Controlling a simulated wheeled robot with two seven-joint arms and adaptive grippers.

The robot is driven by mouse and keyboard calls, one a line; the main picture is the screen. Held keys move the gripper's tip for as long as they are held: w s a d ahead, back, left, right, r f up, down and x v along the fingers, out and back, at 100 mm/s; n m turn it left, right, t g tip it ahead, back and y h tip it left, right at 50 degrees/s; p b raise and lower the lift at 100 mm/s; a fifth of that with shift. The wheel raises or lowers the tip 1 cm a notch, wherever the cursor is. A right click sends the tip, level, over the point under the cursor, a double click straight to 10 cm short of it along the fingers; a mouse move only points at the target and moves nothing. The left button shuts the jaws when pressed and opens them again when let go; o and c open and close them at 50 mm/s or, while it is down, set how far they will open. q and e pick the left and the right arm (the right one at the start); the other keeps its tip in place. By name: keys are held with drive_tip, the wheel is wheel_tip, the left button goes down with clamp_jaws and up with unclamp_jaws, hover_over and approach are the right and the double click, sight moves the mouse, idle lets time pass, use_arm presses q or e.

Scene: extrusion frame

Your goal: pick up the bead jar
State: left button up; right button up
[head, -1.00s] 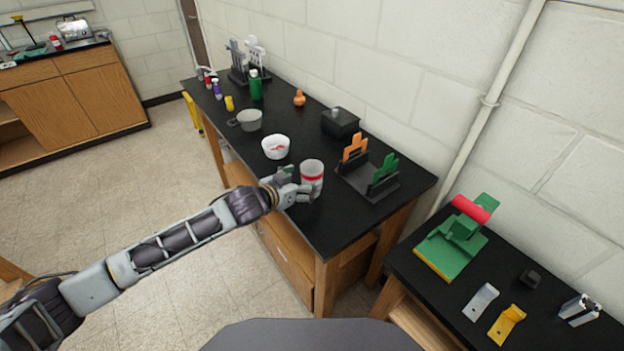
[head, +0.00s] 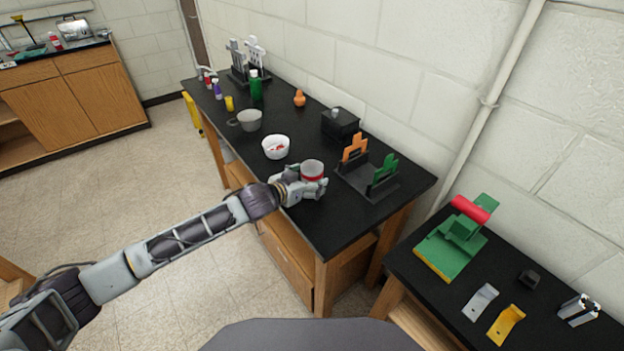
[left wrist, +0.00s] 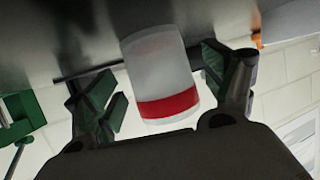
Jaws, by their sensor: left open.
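The bead jar is a whitish cylinder with a red band (head: 312,171), standing near the front edge of the black bench. In the left wrist view the jar (left wrist: 160,80) sits between the two finger pads, with a gap on each side. My left gripper (head: 314,184) is open around the jar, its fingers hiding the jar's lower part in the head view. In the left wrist view the gripper (left wrist: 160,88) has green pads at left and right of the jar. My right gripper is not in view.
A white bowl (head: 275,147) and a grey cup (head: 249,120) stand behind the jar. A black rack (head: 362,181) with orange and green pieces is just right of it. A black box (head: 340,123) stands by the wall. The bench's front corner is clear.

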use_arm(q)
drive_tip(key=shift+x, duration=1.1)
drive_tip(key=shift+w+d, duration=0.15)
drive_tip(key=shift+w, duration=0.1)
drive_tip(key=shift+c, duration=1.8)
drive_tip(key=c, duration=0.8)
drive_tip(key=shift+r, duration=0.5)
wheel_tip(320, 180, up, 9)
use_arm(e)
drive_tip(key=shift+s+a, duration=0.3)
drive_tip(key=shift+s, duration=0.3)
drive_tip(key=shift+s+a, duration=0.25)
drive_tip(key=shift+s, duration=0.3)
